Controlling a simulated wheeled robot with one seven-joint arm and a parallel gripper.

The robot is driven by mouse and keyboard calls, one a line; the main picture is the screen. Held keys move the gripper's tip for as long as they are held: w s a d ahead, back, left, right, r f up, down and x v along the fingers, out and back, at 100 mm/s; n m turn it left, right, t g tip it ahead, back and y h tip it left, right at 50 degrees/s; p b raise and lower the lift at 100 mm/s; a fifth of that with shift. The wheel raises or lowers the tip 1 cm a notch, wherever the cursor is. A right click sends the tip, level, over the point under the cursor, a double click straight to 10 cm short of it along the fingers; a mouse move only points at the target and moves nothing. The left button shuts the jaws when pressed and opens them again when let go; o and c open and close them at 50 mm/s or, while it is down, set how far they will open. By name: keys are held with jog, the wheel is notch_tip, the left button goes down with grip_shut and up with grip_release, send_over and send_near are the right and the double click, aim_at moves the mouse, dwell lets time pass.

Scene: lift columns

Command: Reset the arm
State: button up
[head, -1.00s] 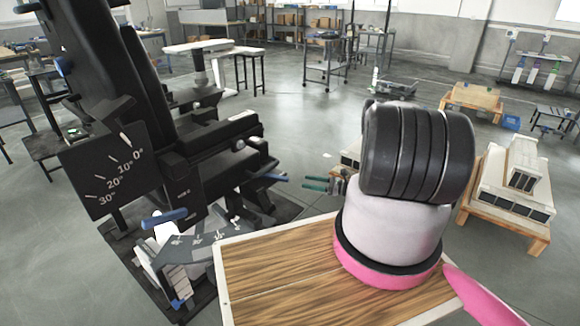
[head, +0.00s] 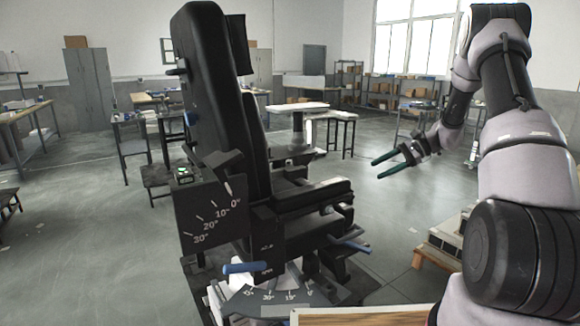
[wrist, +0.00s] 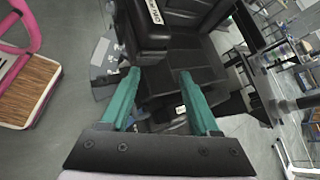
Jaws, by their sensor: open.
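My gripper (head: 377,168) is held up in the air at the right of the black adjustable chair (head: 228,110) in the head view. Its two green fingers point left towards the chair and stand apart, with nothing between them. In the wrist view the fingers of my gripper (wrist: 159,75) are spread, and the chair's black seat (wrist: 185,68) shows beyond them. My arm is raised and bent at the right side of the head view. The fingers look clear of the chair.
The chair carries an angle dial (head: 208,217) and blue-handled levers (head: 246,267). A low wooden stand (head: 432,258) is partly hidden behind my arm. A white-topped table (head: 297,108) and shelves (head: 385,88) stand farther back. Open floor (head: 90,225) lies at left.

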jog(key=s+a+r+n+h, duration=0.3)
jog(key=s+r, duration=0.4)
jog(key=r, duration=0.2)
jog(key=s+a+r+n+h, duration=0.2)
jog(key=s+a+r, duration=0.1)
jog(key=s+r, duration=0.5)
jog(key=s+r+n+t+h, duration=0.2)
jog(key=s+r+t, duration=0.1)
jog(key=s, duration=0.6)
jog(key=s+r+n+t+h, duration=0.2)
jog(key=s+r, duration=0.3)
jog(key=s, duration=0.5)
jog(key=shift+s+n+t+h, duration=0.25)
jog(key=shift+n+t+h, duration=0.05)
jog(key=shift+n+t, duration=0.1)
